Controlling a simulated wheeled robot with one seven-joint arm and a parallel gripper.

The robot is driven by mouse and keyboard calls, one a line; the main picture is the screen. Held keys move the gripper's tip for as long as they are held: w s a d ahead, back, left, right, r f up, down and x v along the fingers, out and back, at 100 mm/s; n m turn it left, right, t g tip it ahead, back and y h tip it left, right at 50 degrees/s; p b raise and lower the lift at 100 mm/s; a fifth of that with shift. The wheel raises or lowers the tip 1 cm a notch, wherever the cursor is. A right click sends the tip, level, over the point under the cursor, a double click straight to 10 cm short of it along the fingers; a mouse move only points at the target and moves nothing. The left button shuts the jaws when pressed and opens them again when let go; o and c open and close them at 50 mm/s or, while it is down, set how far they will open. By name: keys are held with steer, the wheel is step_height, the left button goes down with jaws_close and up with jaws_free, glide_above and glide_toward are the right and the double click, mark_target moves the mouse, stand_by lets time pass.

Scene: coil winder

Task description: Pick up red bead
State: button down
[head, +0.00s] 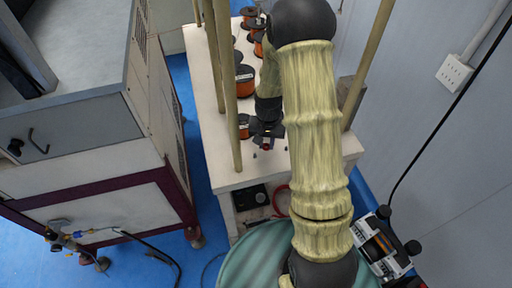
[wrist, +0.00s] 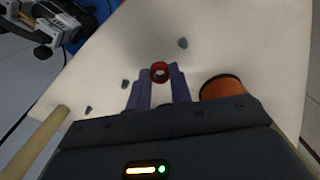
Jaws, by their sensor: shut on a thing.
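The red bead (wrist: 160,72) is a small red ring between the tips of my gripper (wrist: 160,84) in the wrist view. The fingers are shut on it, over the pale table top. In the head view my gripper (head: 267,142) is low over the near part of the white table (head: 225,160), with a bit of red of the bead (head: 267,146) at its tips. I cannot tell whether the bead still touches the table.
An orange spool (wrist: 222,88) stands close right of my fingers in the wrist view. Several more spools (head: 244,80) stand farther back. Small dark pieces (wrist: 183,43) lie on the table. Wooden poles (head: 228,90) rise at the table's edges. A grey cabinet (head: 90,120) stands left.

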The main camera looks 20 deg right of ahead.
steer(key=d+b, duration=0.1)
steer(key=d, duration=1.3)
steer(key=a+r+n+p, duration=0.2)
steer(key=r+p, duration=0.6)
steer(key=r, duration=0.8)
steer(key=s+a+r+n+p, duration=0.1)
steer(key=a+r+n+p, duration=0.1)
steer(key=r+p, duration=0.7)
steer(key=a+r+n+p, duration=0.2)
steer(key=r+p, duration=0.6)
steer(key=r, duration=1.5)
steer(key=shift+s+a+r, duration=0.2)
steer(key=shift+s+a, duration=0.05)
steer(key=shift+a, duration=0.85)
